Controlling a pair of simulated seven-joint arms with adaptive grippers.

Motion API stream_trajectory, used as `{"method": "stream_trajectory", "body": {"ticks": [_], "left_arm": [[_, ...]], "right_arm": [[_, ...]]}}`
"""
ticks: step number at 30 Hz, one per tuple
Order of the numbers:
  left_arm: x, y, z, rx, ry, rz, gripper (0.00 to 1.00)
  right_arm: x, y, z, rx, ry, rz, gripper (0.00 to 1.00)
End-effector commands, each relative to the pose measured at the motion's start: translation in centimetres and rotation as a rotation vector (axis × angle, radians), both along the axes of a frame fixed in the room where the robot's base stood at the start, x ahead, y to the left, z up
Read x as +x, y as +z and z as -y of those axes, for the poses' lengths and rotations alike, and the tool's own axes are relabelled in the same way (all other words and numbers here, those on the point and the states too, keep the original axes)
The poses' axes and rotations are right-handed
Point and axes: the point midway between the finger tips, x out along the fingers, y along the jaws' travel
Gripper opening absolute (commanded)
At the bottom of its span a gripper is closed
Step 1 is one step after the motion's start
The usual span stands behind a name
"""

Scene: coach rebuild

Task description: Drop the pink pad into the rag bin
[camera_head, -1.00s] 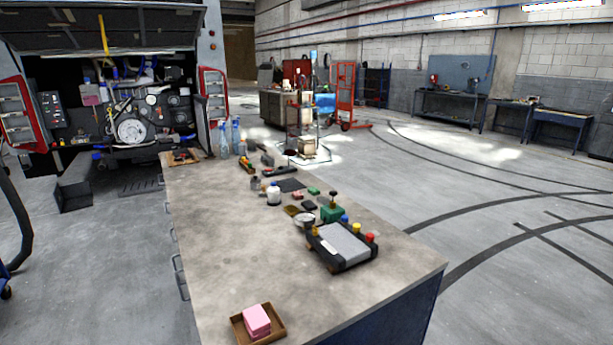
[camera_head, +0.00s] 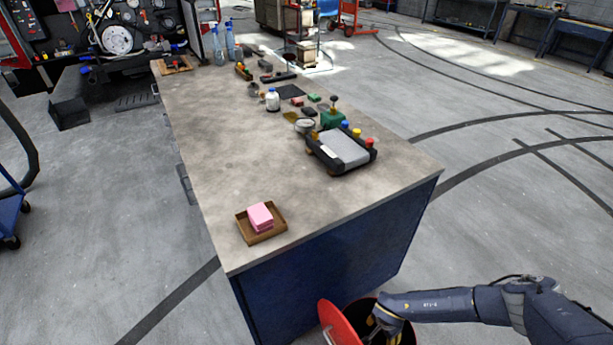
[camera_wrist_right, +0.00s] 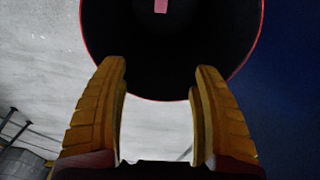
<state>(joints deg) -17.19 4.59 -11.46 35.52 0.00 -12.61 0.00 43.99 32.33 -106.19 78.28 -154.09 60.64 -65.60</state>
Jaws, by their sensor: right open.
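My right gripper (camera_head: 384,328) is over the mouth of the rag bin at the bottom of the head view. In the right wrist view its two yellow fingers (camera_wrist_right: 160,105) are spread wide with nothing between them. The rag bin has a raised red lid (camera_head: 338,325); its dark round inside (camera_wrist_right: 175,50) shows past the fingertips. A small pink patch (camera_wrist_right: 161,5), which looks like a pink pad, shows inside the bin, apart from the fingers. More pink pads (camera_head: 261,217) sit stacked in a brown tray (camera_head: 262,237) on the bench. My left gripper is out of view.
The bench (camera_head: 230,130) stands beside the bin, its blue end panel (camera_head: 340,255) close by. A black and grey device with coloured knobs (camera_head: 343,150) and several small items stand along its right side. The floor to the right (camera_head: 520,220) is open.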

Motion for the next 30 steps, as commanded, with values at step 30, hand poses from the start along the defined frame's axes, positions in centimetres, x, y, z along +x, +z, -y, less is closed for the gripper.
{"method": "stream_trajectory", "body": {"ticks": [30], "left_arm": [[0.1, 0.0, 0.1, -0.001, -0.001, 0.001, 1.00]], "right_arm": [[-0.3, 3.1, -1.7, 0.064, -0.080, -0.020, 0.66]]}}
